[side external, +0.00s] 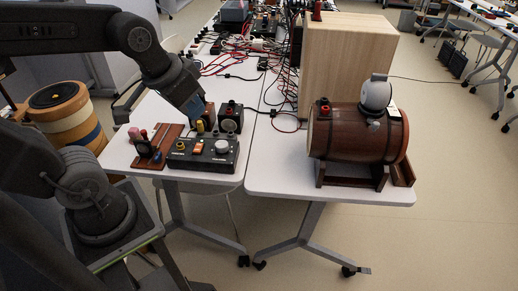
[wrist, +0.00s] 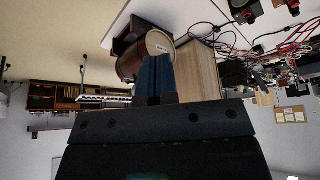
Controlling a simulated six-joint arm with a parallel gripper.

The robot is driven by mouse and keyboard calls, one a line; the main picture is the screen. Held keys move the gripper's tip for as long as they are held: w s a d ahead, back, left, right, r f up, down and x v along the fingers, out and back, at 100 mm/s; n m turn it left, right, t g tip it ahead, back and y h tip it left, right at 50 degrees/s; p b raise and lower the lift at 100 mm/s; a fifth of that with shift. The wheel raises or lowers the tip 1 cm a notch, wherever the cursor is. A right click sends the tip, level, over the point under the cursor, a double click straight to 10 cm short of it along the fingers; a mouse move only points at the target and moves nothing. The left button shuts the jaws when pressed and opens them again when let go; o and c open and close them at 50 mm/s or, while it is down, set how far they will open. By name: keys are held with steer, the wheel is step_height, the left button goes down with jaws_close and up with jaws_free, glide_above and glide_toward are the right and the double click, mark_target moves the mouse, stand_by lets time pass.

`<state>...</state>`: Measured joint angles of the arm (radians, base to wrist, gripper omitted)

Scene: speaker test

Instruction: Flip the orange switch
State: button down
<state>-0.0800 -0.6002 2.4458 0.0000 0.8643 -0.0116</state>
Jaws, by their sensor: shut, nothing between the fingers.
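The orange switch (side external: 198,148) sits on top of a black control box (side external: 183,162) near the front of the left white table in the side view. A round white knob (side external: 222,147) is to its right on the same box. My gripper (side external: 195,118) points down just behind and above the box, near a small yellow part; whether it touches anything I cannot tell. In the wrist view my gripper (wrist: 155,62) shows its blue fingers shut together and empty. The switch and the control box are not in the wrist view.
A wooden board (side external: 157,148) with small parts lies left of the box. A black block (side external: 230,118) stands behind it. A wooden barrel (side external: 350,134) on a stand and a tall wooden cabinet (side external: 345,60) occupy the right table. Red and black cables (side external: 245,65) clutter the back.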

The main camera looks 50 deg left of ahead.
steer(key=s, duration=0.1)
steer(key=s+d, duration=0.1)
steer(key=s+d+m, duration=0.1)
steer(key=shift+r+t, duration=0.3)
steer(key=shift+r, duration=0.1)
steer(key=shift+a, duration=0.1)
steer(key=w+a+f+n+g, duration=0.3)
steer(key=w+a+f+n, duration=0.2)
steer(key=w+a+n, duration=0.7)
steer(key=s+a+f+n+g, duration=0.1)
steer(key=a+f+n+g, duration=0.1)
steer(key=a+f+n, duration=0.8)
steer(key=a+n, duration=0.1)
steer(key=n, duration=0.4)
steer(key=shift+s+a+f+g, duration=0.15)
steer(key=shift+a+f+g, duration=0.15)
steer(key=shift+f, duration=0.1)
